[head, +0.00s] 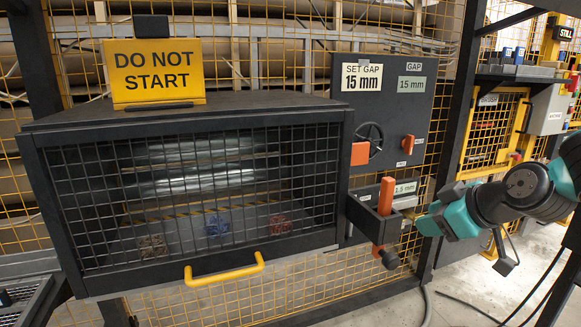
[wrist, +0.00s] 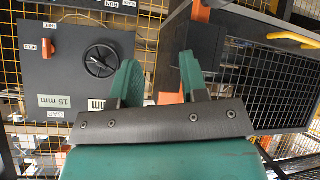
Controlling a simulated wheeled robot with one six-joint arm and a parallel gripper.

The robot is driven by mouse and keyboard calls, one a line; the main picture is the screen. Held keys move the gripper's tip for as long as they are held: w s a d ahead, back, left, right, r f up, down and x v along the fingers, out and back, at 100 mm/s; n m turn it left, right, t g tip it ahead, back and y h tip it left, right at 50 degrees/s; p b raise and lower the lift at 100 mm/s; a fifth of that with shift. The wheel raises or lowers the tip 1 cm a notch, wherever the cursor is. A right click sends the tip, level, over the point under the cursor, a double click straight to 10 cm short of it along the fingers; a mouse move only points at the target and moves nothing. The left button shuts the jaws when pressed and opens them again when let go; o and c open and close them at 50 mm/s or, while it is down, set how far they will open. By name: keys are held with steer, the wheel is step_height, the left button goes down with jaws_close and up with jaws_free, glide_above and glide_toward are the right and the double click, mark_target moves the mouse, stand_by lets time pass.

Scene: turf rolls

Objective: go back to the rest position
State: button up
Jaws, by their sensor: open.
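My gripper (head: 432,222) is at the right in the head view, beside the dark bracket with an upright orange handle (head: 386,195) and apart from it. In the wrist view my gripper (wrist: 160,78) shows two green fingers spread apart with nothing between them. The control panel (head: 418,110) carries a "SET GAP 15 mm" label, a gap readout of 15 mm, a dark handwheel (head: 369,140) and an orange switch (head: 408,144). The panel (wrist: 65,75) also shows at the left in the wrist view, turned upside down.
A mesh-fronted machine guard (head: 190,190) with a yellow handle (head: 224,270) stands at the left, with rollers inside. A yellow "DO NOT START" sign (head: 155,72) stands on top. Shelves and a grey box (head: 547,112) are at the right. Open floor shows at lower right, with a cable.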

steer(key=s+d+f+m+g+h+b, duration=0.1)
steer(key=s+f+m+g+h, duration=0.15)
steer(key=s+f+m, duration=0.4)
steer(key=s+d+f+m+g+h, duration=0.1)
steer(key=s+m+g+h, duration=0.2)
steer(key=s, duration=0.6)
steer(key=s+a+f+n+g+y+b, duration=0.2)
steer(key=s+a+n+g+y+b, duration=0.25)
steer(key=s+a+n+b, duration=0.6)
steer(key=a+r+m+p, duration=0.3)
steer(key=r+p, duration=2.9)
steer(key=p, duration=0.1)
steer(key=shift+w+r+t+y, duration=0.2)
steer(key=shift+w+t+y, duration=0.05)
steer(key=shift+t+y, duration=0.15)
steer(key=shift+o, duration=0.2)
steer(key=shift+s, duration=0.1)
